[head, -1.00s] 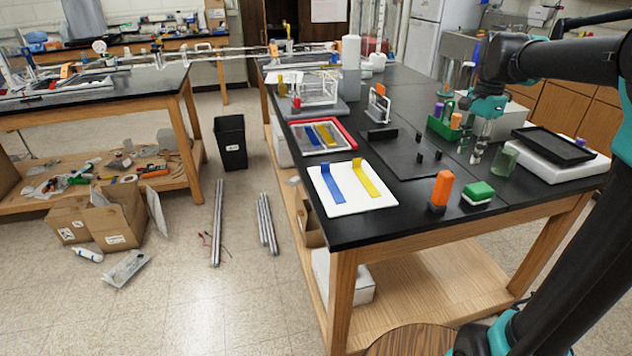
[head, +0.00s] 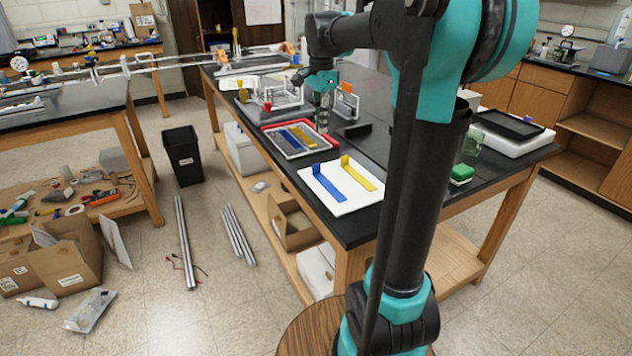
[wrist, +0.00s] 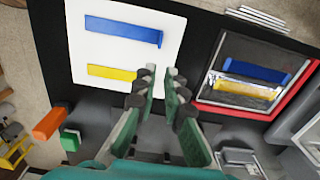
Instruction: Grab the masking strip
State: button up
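A white board (head: 354,208) lies on the black bench, with a blue strip (head: 328,187) and a yellow strip (head: 357,176) on it, each with a raised end. In the wrist view, the blue strip (wrist: 120,30) and yellow strip (wrist: 108,72) show on the white board (wrist: 80,52). A red-edged tray (head: 268,129) behind the board holds another blue and yellow strip pair, also in the wrist view (wrist: 252,71). I cannot tell which strip is the masking strip. My gripper (wrist: 158,76) is open and empty, above the bench between board and tray. In the head view, my gripper (head: 323,125) overlaps the tray's far corner.
A wire rack (head: 280,97) and a small stand with an orange part (head: 346,102) stand behind the tray. In the wrist view, an orange bottle (wrist: 50,123) and green block (wrist: 70,139) stand near the board. My arm hides part of the bench.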

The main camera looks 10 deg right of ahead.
send_near(320, 164)
jog(key=f, duration=0.5)
jog(key=shift+w+d, duration=0.15)
jog(key=shift+w, duration=0.15)
jog(key=shift+s+f, duration=0.1)
jog(key=shift+f, duration=2.5)
grip_shut()
jog(key=shift+r, duration=0.1)
